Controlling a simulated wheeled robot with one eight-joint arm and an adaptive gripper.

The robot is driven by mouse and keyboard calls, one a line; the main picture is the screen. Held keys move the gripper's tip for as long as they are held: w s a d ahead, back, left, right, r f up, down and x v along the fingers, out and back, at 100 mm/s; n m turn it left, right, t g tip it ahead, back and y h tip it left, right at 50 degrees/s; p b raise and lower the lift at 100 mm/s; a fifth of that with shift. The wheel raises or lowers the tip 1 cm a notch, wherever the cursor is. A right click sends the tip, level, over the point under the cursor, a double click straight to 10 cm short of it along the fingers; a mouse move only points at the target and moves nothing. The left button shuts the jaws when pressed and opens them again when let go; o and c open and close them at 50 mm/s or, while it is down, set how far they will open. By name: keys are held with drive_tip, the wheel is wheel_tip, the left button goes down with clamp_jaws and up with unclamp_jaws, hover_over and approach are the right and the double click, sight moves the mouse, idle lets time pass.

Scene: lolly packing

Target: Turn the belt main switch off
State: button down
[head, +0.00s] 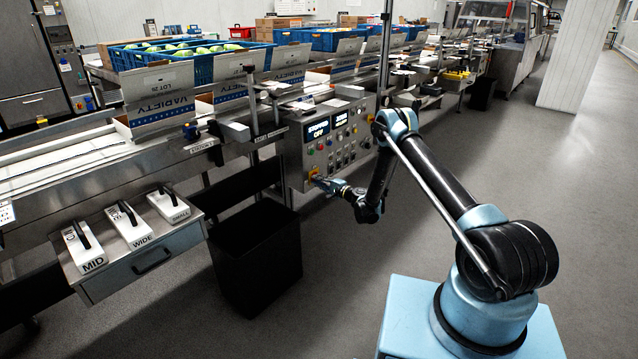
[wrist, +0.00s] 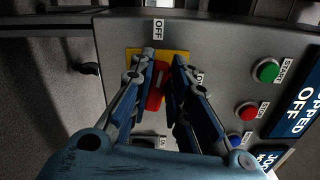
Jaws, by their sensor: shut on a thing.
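The belt main switch is a red handle (wrist: 157,88) on a yellow plate (wrist: 172,56). In the wrist view its long side points roughly up, toward the OFF label (wrist: 158,29); another label at its right is partly hidden by a finger. My gripper (wrist: 164,58) has its two fingers on either side of the red handle and is shut on it. In the head view my gripper (head: 318,181) is at the lower left of the control panel (head: 296,158), and the handle is too small to make out there.
The panel display (head: 318,131) reads OFF; in the wrist view the display (wrist: 297,108) reads "...PPED OFF". A green START button (wrist: 267,71), a red button (wrist: 247,111) and a blue button (wrist: 235,139) sit near my right finger. A black bin (head: 255,260) stands below left.

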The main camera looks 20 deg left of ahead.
drive_tip(key=shift+s+a+f+n, duration=0.1)
drive_tip(key=shift+f+n, duration=0.05)
drive_tip(key=shift+n, duration=0.4)
drive_tip(key=shift+s+f+n, duration=0.1)
drive_tip(key=shift+f+n, duration=0.05)
drive_tip(key=shift+n, duration=0.4)
drive_tip(key=c, duration=1.5)
unclamp_jaws()
drive_tip(key=shift+w, duration=0.1)
drive_tip(key=shift+r, duration=0.1)
